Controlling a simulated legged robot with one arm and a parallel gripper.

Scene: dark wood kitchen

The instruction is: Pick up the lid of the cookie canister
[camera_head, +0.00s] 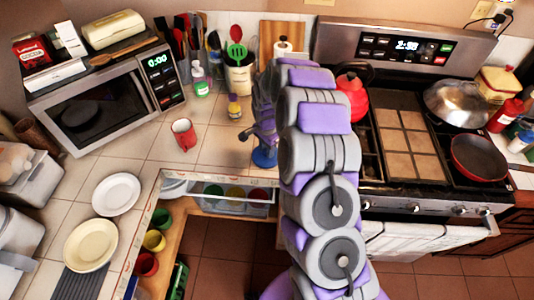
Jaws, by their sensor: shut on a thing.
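My gripper (262,136) is over the counter left of the stove, partly hidden by my own arm. It is shut on a small blue object (264,158) just below its fingers. The blue object has a rounded, wide lower part. I cannot tell for sure whether it is the canister's lid, or whether it touches the counter. No cookie canister can be made out for certain; my arm covers part of the counter behind the gripper.
A red mug (184,134), a small yellow bottle (234,108) and a utensil crock (240,78) stand on the counter left of my gripper. A red kettle (352,95) and a red pan (478,158) are on the stove. Two plates sit at the left.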

